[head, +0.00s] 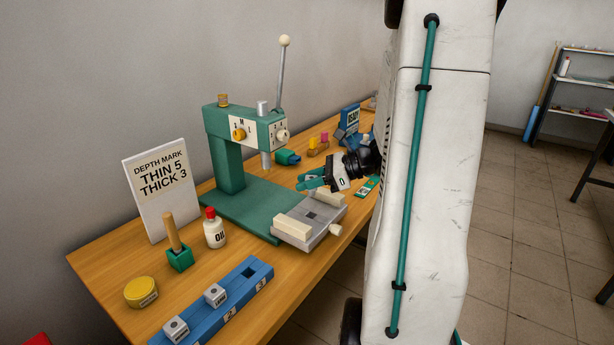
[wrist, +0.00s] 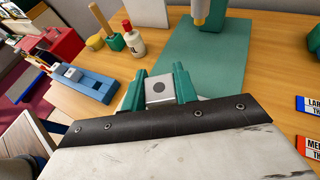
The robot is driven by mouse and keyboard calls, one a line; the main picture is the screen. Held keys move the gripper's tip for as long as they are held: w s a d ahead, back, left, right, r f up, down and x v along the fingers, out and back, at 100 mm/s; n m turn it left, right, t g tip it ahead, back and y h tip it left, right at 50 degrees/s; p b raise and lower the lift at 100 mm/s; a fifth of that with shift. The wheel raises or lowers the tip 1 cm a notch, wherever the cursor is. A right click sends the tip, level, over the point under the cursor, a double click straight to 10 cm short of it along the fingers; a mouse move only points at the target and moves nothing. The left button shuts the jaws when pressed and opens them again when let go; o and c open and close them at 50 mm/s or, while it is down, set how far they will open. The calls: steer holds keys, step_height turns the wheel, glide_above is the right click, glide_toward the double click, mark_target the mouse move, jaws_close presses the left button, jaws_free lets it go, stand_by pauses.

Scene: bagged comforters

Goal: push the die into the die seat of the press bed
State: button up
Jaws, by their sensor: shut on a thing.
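My gripper (head: 312,179) is shut on a grey die (wrist: 159,90), which has a dark round mark and sits between the green fingers in the wrist view (wrist: 160,85). In the head view the fingers are just beyond the press bed (head: 300,233), pointing left toward the green press (head: 228,160). I cannot make out the held die clearly there. The bed is a grey block with cream bars on two sides and a dark square recess (head: 312,215) between them, which looks like the die seat. The recess shows no die in it. In the wrist view the bed is hidden.
A blue rack (head: 238,301) at the front holds two grey dies (head: 215,294). An oil bottle (head: 214,232), a green-based wooden-handled tool (head: 178,250), a yellow tin (head: 141,292) and a depth sign (head: 160,190) stand left. Small items and labels lie behind my gripper.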

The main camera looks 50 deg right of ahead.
steer(key=shift+f, duration=2.7)
steer(key=shift+f, duration=1.25)
stand_by(4.0)
